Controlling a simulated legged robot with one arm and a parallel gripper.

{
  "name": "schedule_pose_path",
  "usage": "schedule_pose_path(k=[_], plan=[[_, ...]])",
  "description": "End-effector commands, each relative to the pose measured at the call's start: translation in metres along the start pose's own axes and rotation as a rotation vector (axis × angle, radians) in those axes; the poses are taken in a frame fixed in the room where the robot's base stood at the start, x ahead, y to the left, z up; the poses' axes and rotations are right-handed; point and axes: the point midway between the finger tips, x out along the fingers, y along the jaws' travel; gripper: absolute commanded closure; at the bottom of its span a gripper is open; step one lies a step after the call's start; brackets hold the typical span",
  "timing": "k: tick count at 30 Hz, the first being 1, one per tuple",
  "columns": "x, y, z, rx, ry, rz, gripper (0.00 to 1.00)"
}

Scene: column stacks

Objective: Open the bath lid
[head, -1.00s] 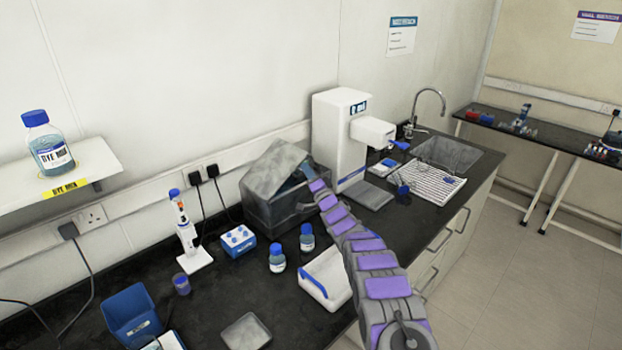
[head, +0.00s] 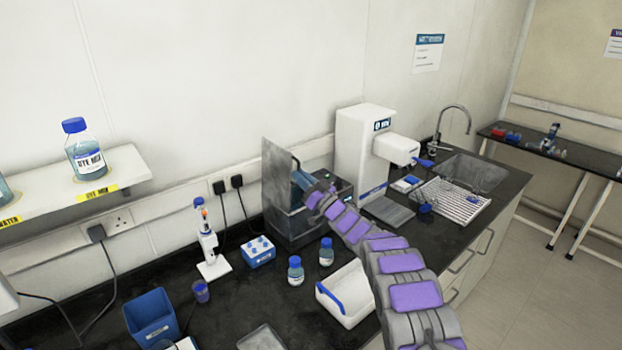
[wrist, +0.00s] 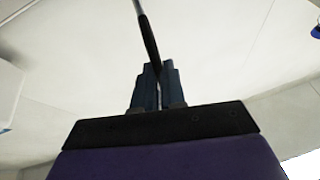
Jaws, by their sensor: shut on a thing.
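The bath (head: 283,232) is a grey box on the dark bench, against the wall beside the white machine. Its grey lid (head: 277,185) stands near upright at the left side of the bath, and the box top is uncovered. My gripper (head: 298,177) is at the lid's right face, near its upper part, with my arm reaching in from the lower right. In the wrist view, my gripper (wrist: 157,88) is shut on a thin dark bar (wrist: 149,40), which looks like the lid's handle. The lid's panel is seen nearly edge-on there, and the exact contact is hard to see.
A white machine (head: 362,150) stands close to the right of the bath. Blue-capped bottles (head: 296,270), a blue-and-white block (head: 258,252) and a white carrier (head: 345,294) stand in front. A pipette stand (head: 209,245) is at left.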

Motion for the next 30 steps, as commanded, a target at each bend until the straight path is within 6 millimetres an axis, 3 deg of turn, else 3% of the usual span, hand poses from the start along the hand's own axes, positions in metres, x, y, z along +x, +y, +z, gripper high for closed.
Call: schedule_pose_path(k=[12, 29, 30], plan=[[0.002, -0.029, 0.011, -0.168, -0.044, -0.069, 1.00], [0.003, -0.033, 0.014, -0.191, -0.052, -0.078, 1.00], [0.003, -0.033, 0.014, -0.191, -0.052, -0.078, 0.88]])
